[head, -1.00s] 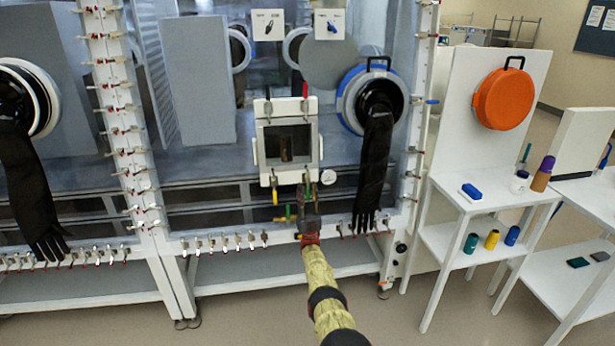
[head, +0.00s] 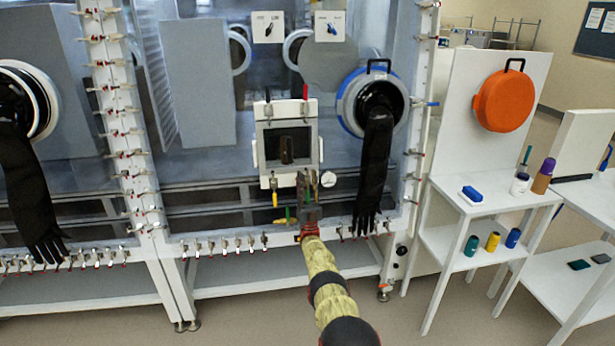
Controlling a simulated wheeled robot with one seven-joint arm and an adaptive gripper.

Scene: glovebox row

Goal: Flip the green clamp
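Several toggle clamps sit around a small framed window (head: 258,152) in the glovebox front. Green shows in two places near my gripper: a small upright green handle (head: 288,213) just left of it, and a sliver of green (head: 307,194) at the fingers, mostly hidden by them. I cannot tell whether these belong to one clamp. My gripper (head: 308,184) is raised in front of the window's lower right corner, seen from behind. Its fingers overlap the green there; whether they touch or grip it cannot be told.
A yellow-handled clamp (head: 275,199) hangs at the window's lower left. Red (head: 305,91) and black (head: 267,95) handles stand above the window. A black glove (head: 374,170) hangs close on the right. A round white gauge (head: 328,179) is beside my gripper. White shelves (head: 455,196) stand right.

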